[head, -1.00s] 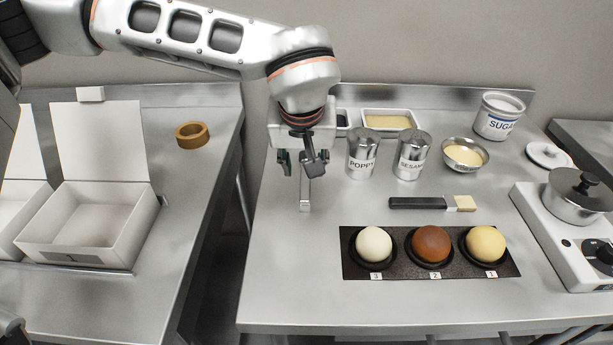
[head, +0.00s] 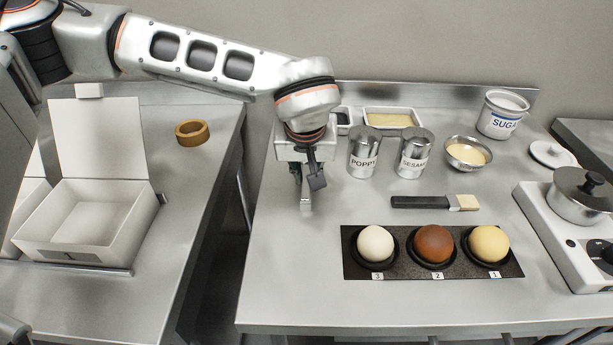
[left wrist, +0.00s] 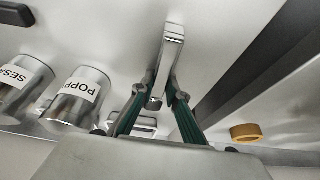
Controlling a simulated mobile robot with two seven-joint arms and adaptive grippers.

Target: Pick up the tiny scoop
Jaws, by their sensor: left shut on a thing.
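The tiny scoop (head: 306,204) is a small silver metal piece at the left part of the middle table. It stands below my left gripper (head: 305,180), whose fingers are shut on its upper part. In the left wrist view the scoop (left wrist: 173,42) runs up from between the green-sided fingers of my left gripper (left wrist: 157,90). Part of the scoop is hidden by the fingers. I cannot tell whether its lower end touches the table.
Poppy (head: 364,155) and sesame (head: 413,157) shakers stand right of the gripper. A brush (head: 425,202) and a dark tray (head: 358,268) with three balls lie nearer. An open white box (head: 85,225) and a tape roll (head: 192,133) are on the left table, across a gap.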

